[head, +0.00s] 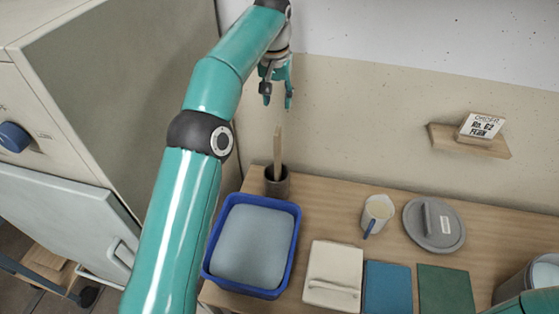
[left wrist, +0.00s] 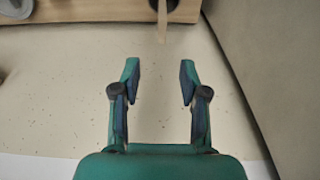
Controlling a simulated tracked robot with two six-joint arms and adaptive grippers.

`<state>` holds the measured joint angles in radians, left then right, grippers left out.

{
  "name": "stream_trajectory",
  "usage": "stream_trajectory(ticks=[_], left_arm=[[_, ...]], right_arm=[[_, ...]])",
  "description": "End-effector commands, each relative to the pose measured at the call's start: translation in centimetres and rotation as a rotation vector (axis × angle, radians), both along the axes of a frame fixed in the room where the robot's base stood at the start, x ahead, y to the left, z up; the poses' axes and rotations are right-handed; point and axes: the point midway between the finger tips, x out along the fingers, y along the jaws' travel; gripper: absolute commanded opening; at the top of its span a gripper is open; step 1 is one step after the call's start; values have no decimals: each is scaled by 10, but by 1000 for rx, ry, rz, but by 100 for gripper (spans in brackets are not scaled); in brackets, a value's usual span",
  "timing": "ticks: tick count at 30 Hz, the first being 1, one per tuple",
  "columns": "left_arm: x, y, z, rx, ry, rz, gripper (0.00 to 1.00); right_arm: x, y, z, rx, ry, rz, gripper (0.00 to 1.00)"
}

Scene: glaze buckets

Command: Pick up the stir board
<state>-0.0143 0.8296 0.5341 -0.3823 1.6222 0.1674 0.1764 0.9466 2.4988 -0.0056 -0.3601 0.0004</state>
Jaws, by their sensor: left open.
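The stir board (head: 278,150) is a thin pale wooden strip standing upright in a dark cup (head: 277,182) at the back left of the table. My left gripper (head: 278,101) is open and empty, above the top of the board and apart from it. In the left wrist view my left gripper (left wrist: 159,75) has its two fingers spread, with nothing between them. The board (left wrist: 162,20) shows beyond the fingertips there, near the top edge, with the cup (left wrist: 168,5) partly cut off. My right gripper is not in view.
A blue tub (head: 292,245) stands in front of the cup. A wall shelf (head: 470,141) is at right. A large cabinet (head: 120,90) stands left.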

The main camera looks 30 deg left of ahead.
Motion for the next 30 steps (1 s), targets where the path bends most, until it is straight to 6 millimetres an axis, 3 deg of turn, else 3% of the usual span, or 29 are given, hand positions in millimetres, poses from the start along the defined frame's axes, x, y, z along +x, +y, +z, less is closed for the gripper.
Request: stream_trajectory(ticks=[5, 15, 26, 30], left_arm=[[-3, 11, -23, 1, 2, 16, 44], [5, 17, -92, 1, 3, 25, 44], [9, 18, -120, 0, 1, 26, 44], [11, 15, -138, 0, 4, 24, 44]], right_arm=[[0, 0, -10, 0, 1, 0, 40], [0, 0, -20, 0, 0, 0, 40], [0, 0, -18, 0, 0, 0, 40], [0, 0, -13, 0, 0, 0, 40]])
